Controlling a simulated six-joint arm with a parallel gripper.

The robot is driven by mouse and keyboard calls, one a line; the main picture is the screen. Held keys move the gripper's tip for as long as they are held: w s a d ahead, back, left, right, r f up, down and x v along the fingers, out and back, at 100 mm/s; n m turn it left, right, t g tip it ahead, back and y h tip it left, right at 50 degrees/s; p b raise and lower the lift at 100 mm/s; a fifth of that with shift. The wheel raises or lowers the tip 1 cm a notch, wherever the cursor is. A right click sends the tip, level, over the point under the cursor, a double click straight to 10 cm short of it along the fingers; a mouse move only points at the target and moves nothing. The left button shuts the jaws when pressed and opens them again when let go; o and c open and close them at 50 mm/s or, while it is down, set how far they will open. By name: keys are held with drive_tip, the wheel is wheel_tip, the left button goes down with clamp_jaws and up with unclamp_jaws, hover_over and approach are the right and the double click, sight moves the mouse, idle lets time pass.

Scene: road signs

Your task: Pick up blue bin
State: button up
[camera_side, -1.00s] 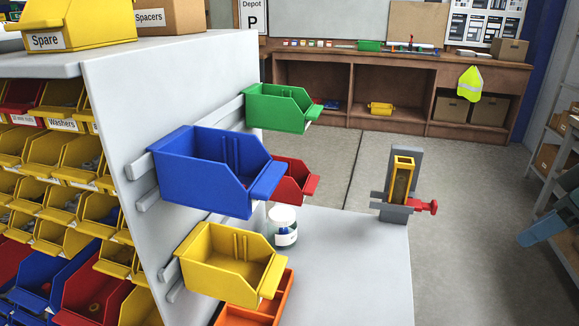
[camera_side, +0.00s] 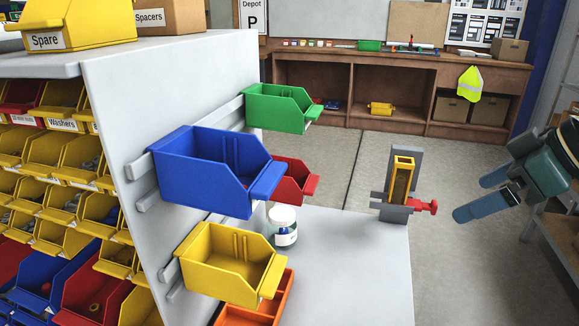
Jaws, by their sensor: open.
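The blue bin (camera_side: 205,180) hangs on rails on the side of the grey cabinet, in the middle left of the side view. It looks empty, with its open front and lip facing right. My gripper (camera_side: 478,197) is at the right edge of the view, to the right of the table. Its two blue-grey fingers are spread apart, point left and hold nothing. A wide gap lies between my gripper and the blue bin.
A green bin (camera_side: 280,106), a red bin (camera_side: 294,181) and a yellow bin (camera_side: 228,262) hang near the blue bin. A jar (camera_side: 282,226), an orange tray (camera_side: 258,312) and a yellow-topped fixture (camera_side: 402,182) with a red knob stand on the grey table (camera_side: 350,275). The table's middle is clear.

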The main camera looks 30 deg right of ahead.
drive_tip(key=w+a+r+n+t+y, duration=0.1)
drive_tip(key=w+a+r+n+y, duration=0.3)
drive_tip(key=w+a, duration=0.45)
drive_tip(key=n+y, duration=0.2)
drive_tip(key=y, duration=0.2)
approach(275, 177)
drive_tip(key=shift+w+a+r+t, duration=0.25)
drive_tip(key=shift+a+r+t, duration=0.15)
drive_tip(key=shift+a+r, duration=0.3)
drive_tip(key=shift+r, duration=0.1)
drive_tip(key=shift+x, duration=4.15)
drive_tip(key=shift+w+d+f, duration=0.1)
drive_tip(key=shift+w+f, duration=0.05)
drive_tip(key=shift+f, duration=0.05)
drive_tip(key=shift+x, duration=2.5)
drive_tip(key=shift+d+f, duration=0.1)
drive_tip(key=shift+f, duration=0.05)
